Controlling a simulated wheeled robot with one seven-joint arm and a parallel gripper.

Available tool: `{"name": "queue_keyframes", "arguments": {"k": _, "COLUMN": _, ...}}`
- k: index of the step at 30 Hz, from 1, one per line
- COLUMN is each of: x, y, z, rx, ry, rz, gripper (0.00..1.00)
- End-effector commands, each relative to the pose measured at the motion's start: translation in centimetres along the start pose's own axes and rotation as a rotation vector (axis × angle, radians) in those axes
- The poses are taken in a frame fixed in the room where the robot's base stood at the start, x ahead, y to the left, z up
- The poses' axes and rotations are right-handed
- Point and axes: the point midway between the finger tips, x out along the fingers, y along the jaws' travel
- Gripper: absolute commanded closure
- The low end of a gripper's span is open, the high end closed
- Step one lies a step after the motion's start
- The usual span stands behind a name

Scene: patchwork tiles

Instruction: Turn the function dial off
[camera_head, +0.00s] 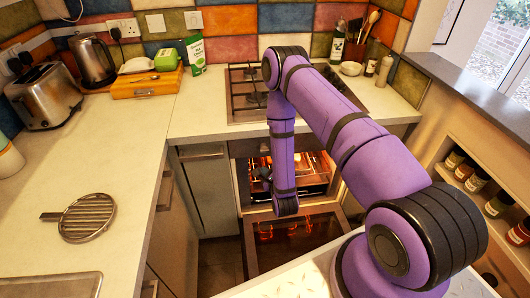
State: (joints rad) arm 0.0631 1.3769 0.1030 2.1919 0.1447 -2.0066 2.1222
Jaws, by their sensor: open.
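The oven (240,190) is under the hob, its door (300,236) folded down and open, its inside glowing orange. A dark control strip (247,147) runs above the oven opening. The function dial cannot be made out; my purple forearm covers part of the strip. My forearm hangs down in front of the oven, its wrist end over the open door. A small dark grey part just left of the forearm looks like my gripper (262,174), in front of the oven opening and below the strip. Its fingers are mostly hidden, and nothing is seen in them.
The hob (245,98) lies above the oven. Jars (477,181) stand in a right-hand shelf. The open door fills the floor space before the oven.

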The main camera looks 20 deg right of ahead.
Motion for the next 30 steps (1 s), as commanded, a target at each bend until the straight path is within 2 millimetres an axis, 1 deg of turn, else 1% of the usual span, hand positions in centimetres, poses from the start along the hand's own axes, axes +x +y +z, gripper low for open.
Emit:
{"name": "queue_keyframes", "arguments": {"k": 1, "x": 1.3, "y": -0.1, "z": -0.1, "rx": 0.004, "ry": 0.002, "rz": -0.007, "gripper": 0.36}}
{"name": "queue_keyframes", "arguments": {"k": 3, "x": 2.6, "y": -0.2, "z": -0.1, "rx": 0.003, "ry": 0.001, "rz": -0.007, "gripper": 0.36}}
{"name": "queue_keyframes", "arguments": {"k": 9, "x": 5.8, "y": 0.0, "z": 0.1, "rx": -0.001, "ry": -0.002, "rz": -0.002, "gripper": 0.36}}
{"name": "queue_keyframes", "arguments": {"k": 12, "x": 6.8, "y": 0.0, "z": 0.0, "rx": -0.001, "ry": -0.002, "rz": -0.001, "gripper": 0.36}}
{"name": "queue_keyframes", "arguments": {"k": 18, "x": 7.9, "y": 0.0, "z": 0.0, "rx": 0.000, "ry": -0.001, "rz": 0.000, "gripper": 0.36}}
{"name": "queue_keyframes", "arguments": {"k": 26, "x": 7.9, "y": 0.0, "z": 0.0, "rx": 0.000, "ry": 0.000, "rz": 0.000, "gripper": 0.36}}
{"name": "queue_keyframes", "arguments": {"k": 27, "x": 7.9, "y": 0.0, "z": 0.0, "rx": 0.000, "ry": 0.000, "rz": 0.000, "gripper": 0.45}}
{"name": "queue_keyframes", "arguments": {"k": 29, "x": 7.9, "y": 0.0, "z": 0.0, "rx": 0.000, "ry": 0.000, "rz": 0.000, "gripper": 0.59}}
{"name": "queue_keyframes", "arguments": {"k": 30, "x": 7.9, "y": 0.0, "z": 0.0, "rx": 0.000, "ry": 0.000, "rz": 0.000, "gripper": 0.68}}
